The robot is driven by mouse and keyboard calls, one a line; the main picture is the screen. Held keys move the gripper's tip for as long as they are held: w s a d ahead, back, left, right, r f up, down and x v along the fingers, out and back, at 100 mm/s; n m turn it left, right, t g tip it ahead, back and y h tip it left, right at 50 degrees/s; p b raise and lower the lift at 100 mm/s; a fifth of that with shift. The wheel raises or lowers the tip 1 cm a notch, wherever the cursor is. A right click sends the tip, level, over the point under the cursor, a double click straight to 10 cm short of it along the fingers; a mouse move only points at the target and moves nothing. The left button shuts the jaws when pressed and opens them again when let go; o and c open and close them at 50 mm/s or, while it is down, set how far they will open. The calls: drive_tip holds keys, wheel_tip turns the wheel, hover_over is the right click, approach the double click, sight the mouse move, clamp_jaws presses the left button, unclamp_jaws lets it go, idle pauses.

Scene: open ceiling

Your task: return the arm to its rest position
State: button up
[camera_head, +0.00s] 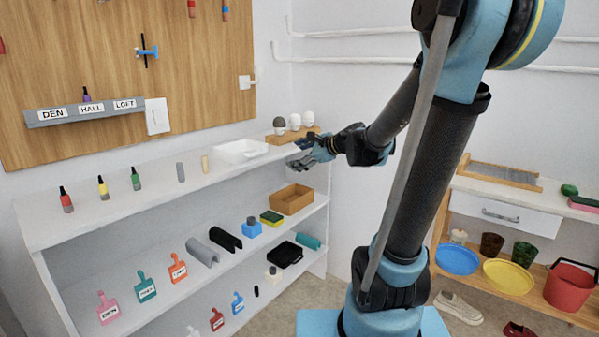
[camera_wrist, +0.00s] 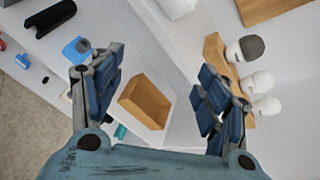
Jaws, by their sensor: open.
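My gripper (camera_head: 303,152) is at the right end of the white shelf unit (camera_head: 100,213), close in front of the top shelf's edge. In the wrist view my gripper (camera_wrist: 158,95) has its two blue-padded fingers spread wide, with nothing held between them. A brown open box (camera_wrist: 147,100) shows beyond the gap between the fingers; the box (camera_head: 292,199) stands on the middle shelf. My arm stretches from its upright column to the left toward the shelf.
Bottles, brushes and boxes line the shelves. At right, a wooden unit (camera_head: 535,299) holds plates, cups and a red bucket (camera_head: 571,285). Shoes lie on the floor.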

drive_tip(key=s+d+f+n+g+h, duration=0.2)
drive_tip(key=s+d+f+n, duration=0.4)
drive_tip(key=s, duration=0.3)
drive_tip(key=s+d+f+n+g+h, duration=0.2)
drive_tip(key=s+d+f+n+h, duration=0.2)
drive_tip(key=s, duration=0.6)
drive_tip(key=s+d+f+n+g+h, duration=0.2)
drive_tip(key=s+d+f+n+h, duration=0.2)
drive_tip(key=s+d+f+n, duration=0.3)
drive_tip(key=s+d+n, duration=0.1)
drive_tip(key=s+d, duration=0.1)
drive_tip(key=s, duration=0.1)
drive_tip(key=shift+d+f+g, duration=0.15)
drive_tip(key=shift+f+g, duration=0.15)
drive_tip(key=shift+f, duration=0.05)
drive_tip(key=shift+w, duration=0.1)
drive_tip(key=shift+w+f, duration=0.2)
drive_tip(key=shift+w, duration=0.2)
